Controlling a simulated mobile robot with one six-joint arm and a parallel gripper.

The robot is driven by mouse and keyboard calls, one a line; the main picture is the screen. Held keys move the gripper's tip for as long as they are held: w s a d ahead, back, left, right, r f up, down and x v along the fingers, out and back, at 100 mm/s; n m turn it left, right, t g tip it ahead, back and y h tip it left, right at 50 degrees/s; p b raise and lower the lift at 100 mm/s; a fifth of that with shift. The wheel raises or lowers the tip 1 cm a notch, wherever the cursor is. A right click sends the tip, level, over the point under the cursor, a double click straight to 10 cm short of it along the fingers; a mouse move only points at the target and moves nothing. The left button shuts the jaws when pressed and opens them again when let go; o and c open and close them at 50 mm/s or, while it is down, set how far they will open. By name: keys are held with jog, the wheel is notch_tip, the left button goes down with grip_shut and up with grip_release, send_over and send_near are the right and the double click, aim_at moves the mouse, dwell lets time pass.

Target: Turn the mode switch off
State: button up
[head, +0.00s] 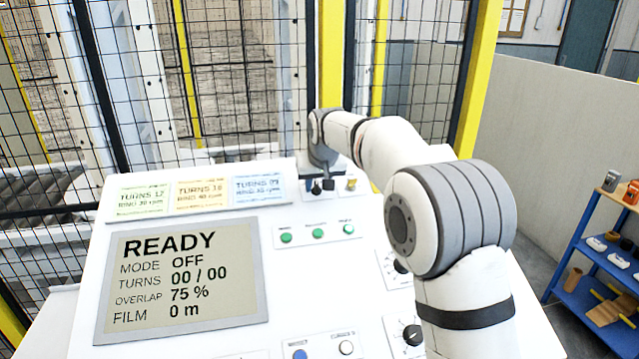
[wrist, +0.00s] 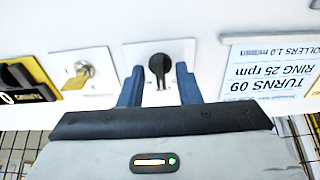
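The mode switch, a black rotary knob (wrist: 159,68) on a pale square plate, shows in the wrist view, its narrow grip pointing roughly up and down the picture. My gripper (wrist: 159,86) is open, its two blue fingers on either side of the knob with a visible gap to each. In the head view my gripper (head: 322,186) is at the top of the white control panel, small and partly hidden by my wrist. The panel's display (head: 185,278) reads READY, MODE OFF, TURNS 00 / 00, OVERLAP 75 %, FILM 0 m.
A key switch (wrist: 80,72) with a yellow key and a black-and-yellow switch (wrist: 25,82) sit beside the knob. A printed label (wrist: 270,70) is on its other side. Green buttons (head: 317,233) lie lower on the panel. A mesh fence (head: 240,90) stands behind.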

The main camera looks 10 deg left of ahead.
jog(key=b+v, duration=0.1)
jog(key=v, duration=0.6)
jog(key=shift+s+r+b, duration=0.2)
jog(key=shift+r+b, duration=0.1)
jog(key=shift+r, duration=0.05)
